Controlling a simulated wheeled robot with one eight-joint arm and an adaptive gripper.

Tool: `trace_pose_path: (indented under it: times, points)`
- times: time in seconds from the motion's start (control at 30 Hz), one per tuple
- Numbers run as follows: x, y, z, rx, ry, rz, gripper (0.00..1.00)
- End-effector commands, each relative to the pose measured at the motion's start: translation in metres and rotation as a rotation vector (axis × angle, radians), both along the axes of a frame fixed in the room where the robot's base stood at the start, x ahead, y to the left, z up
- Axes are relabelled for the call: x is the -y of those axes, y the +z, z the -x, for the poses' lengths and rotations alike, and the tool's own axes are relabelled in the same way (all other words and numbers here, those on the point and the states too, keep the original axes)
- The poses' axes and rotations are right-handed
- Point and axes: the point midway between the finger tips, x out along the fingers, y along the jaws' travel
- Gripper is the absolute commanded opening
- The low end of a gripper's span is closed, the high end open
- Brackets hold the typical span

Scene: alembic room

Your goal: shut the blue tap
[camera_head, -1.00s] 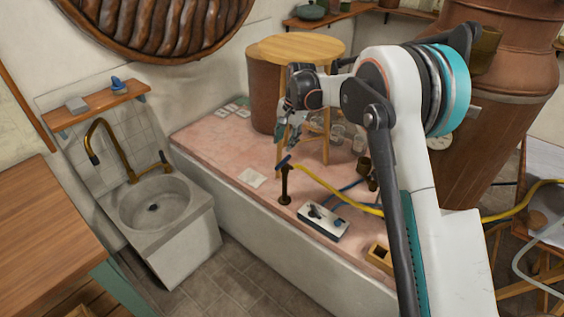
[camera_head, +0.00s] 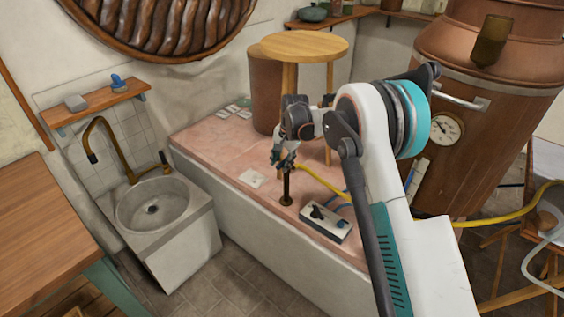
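A dark brown tap post (camera_head: 286,187) stands upright on the pink-topped ledge (camera_head: 208,138), with a yellow hose (camera_head: 322,180) running from near its top. Its blue handle is hidden now behind my gripper. My gripper (camera_head: 281,164) points down at the top of the post, right at the handle's place. I cannot tell whether the fingers touch the handle or are closed on it; they are small and dark here.
A round wooden stool (camera_head: 304,46) stands behind my gripper. A stone sink (camera_head: 150,240) with a brass spout is at left. A large copper vessel (camera_head: 480,95) stands at right.

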Motion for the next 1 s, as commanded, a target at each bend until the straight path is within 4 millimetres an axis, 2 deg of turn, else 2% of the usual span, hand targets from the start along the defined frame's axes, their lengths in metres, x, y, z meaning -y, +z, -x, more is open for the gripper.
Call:
trace_pose_path:
  times: [0.07,0.1,0.23,0.27,0.67,1.0]
  points:
    - [0.000,0.000,0.000,0.000,0.000,0.000,0.35]
    - [0.000,0.000,0.000,0.000,0.000,0.000,0.31]
    - [0.000,0.000,0.000,0.000,0.000,0.000,0.01]
    - [0.000,0.000,0.000,0.000,0.000,0.000,0.00]
    - [0.001,0.001,0.000,0.000,0.035,-0.001,0.00]
    - [0.010,0.001,0.003,0.000,0.251,-0.001,0.00]
